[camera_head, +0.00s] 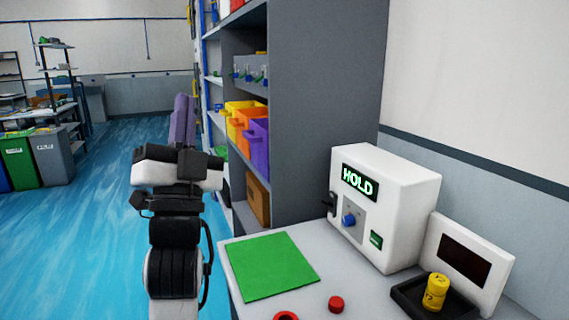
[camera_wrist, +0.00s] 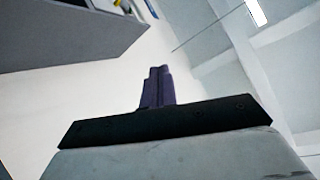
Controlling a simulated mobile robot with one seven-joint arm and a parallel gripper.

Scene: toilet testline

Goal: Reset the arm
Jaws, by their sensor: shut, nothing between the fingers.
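My arm stands in the left half of the head view, left of the table and apart from it. My gripper (camera_head: 183,122) is at the top of the arm, its purple fingers pointing up and away. The fingers are together with nothing between them. In the wrist view my gripper (camera_wrist: 158,72) shows as purple fingers above a dark bar, against pale wall and ceiling. No object is held.
The table (camera_head: 365,290) at lower right holds a green mat (camera_head: 271,265), a white box reading HOLD (camera_head: 400,200), a red button (camera_head: 336,304) and a black tray (camera_head: 408,296) with a yellow cylinder (camera_head: 436,290). A shelf (camera_head: 305,120) with bins stands behind. Blue floor at left is open.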

